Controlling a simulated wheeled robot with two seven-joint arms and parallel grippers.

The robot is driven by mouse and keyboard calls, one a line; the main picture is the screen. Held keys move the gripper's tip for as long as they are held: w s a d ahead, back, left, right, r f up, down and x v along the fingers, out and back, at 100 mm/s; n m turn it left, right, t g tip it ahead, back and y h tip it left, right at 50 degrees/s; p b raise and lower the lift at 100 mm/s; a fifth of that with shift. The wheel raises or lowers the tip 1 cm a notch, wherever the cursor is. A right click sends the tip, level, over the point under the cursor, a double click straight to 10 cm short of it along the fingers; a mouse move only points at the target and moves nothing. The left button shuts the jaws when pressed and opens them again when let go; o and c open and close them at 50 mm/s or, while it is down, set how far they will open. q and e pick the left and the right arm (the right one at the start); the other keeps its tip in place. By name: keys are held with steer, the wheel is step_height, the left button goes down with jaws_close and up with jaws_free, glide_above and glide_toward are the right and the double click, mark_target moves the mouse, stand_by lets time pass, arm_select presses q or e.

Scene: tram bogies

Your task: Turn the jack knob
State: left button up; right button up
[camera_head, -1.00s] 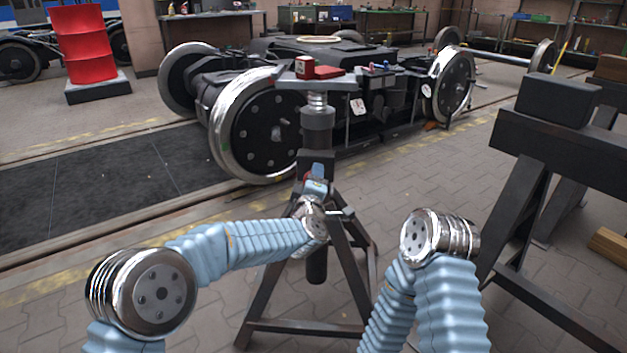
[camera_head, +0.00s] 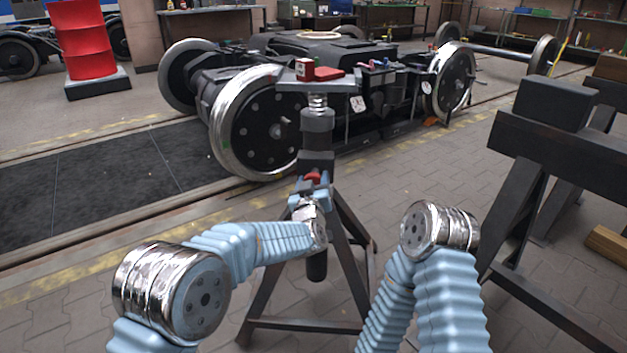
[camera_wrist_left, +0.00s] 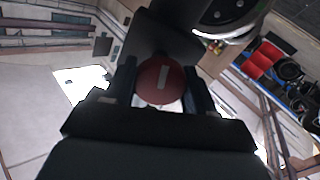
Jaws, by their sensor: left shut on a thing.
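The jack (camera_head: 317,122) stands upright on a black tripod stand in front of the bogie. Its red round knob (camera_head: 313,178) sits on the near side of the column, below the dark collar. In the left wrist view the knob (camera_wrist_left: 160,79) shows a white stripe, nearly upright in the picture, between the two dark fingers. My left gripper (camera_head: 312,188) is shut on the knob, its wrist just below it, and partly hides it in the head view. My right arm is bent at the lower right, and its gripper does not show.
The bogie (camera_head: 262,122) with its large wheels stands behind the jack. A red and white item (camera_head: 318,72) sits on the jack's top plate. A black trestle (camera_head: 565,135) stands at the right. A red drum (camera_head: 82,45) stands at the far left.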

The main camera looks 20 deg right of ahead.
arm_select(q)
steer(key=shift+f+m+p, duration=0.2)
steer(key=shift+m+p, duration=0.25)
steer(key=shift+m, duration=1.45)
steer(key=o, duration=1)
steer(key=shift+r, duration=0.1)
steer(key=v, duration=1.4)
steer(key=shift+b, duration=0.4)
steer(key=shift+w, duration=0.1)
